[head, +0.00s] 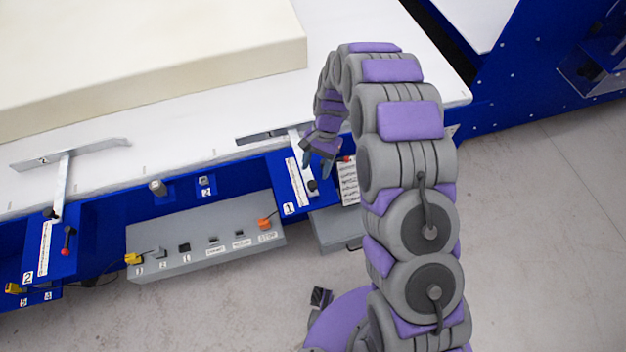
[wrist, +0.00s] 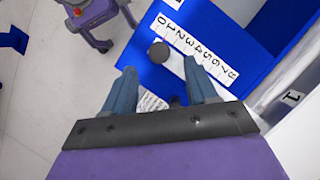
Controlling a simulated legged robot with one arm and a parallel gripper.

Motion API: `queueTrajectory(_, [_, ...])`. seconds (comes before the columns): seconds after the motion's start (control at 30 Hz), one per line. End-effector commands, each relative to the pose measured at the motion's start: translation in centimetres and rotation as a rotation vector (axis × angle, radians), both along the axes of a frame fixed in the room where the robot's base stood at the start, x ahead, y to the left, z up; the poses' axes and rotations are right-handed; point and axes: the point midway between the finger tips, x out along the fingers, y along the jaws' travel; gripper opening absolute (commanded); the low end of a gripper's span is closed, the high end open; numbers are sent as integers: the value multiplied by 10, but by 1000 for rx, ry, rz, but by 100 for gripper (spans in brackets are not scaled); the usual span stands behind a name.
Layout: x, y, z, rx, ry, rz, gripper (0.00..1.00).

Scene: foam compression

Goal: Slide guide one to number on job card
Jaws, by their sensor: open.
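Guide one (head: 262,136) is a metal plate on the white table's front edge, with a bar running toward the front to a black knob (head: 313,186). In the wrist view, the knob (wrist: 158,52) is just beyond my fingertips. A white scale strip (head: 293,182) lies on the blue bracket beside the bar; it shows 0 to 8 in the wrist view (wrist: 195,45). My gripper (head: 320,160) is open above the bracket, its fingers apart on both sides of the bar's knob end; contact cannot be told. The job card (head: 348,181) hangs right of the bracket, too small to read.
A large cream foam block (head: 150,55) lies on the white table (head: 200,135). Guide two (head: 65,160) is at the left with its own scale (head: 45,248). A grey control box (head: 205,245) with an orange button (head: 264,223) is mounted in front. A red knob (head: 347,158) is by the card.

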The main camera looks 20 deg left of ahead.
Motion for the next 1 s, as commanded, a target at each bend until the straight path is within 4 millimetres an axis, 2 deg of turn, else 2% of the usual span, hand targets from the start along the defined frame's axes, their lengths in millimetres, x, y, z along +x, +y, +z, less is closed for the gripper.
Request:
queueTrajectory(0.1, [-9, 2, -22, -1, 3, 2, 57])
queueTrajectory(0.3, [-18, 2, -45, 2, 1, 1, 57])
queueTrajectory(0.5, [-22, 3, -53, 1, 2, 1, 57])
queueTrajectory(0.73, [-21, 5, -53, 0, 0, 1, 57])
queueTrajectory(1.0, [-21, 4, -53, 1, 0, 1, 33])
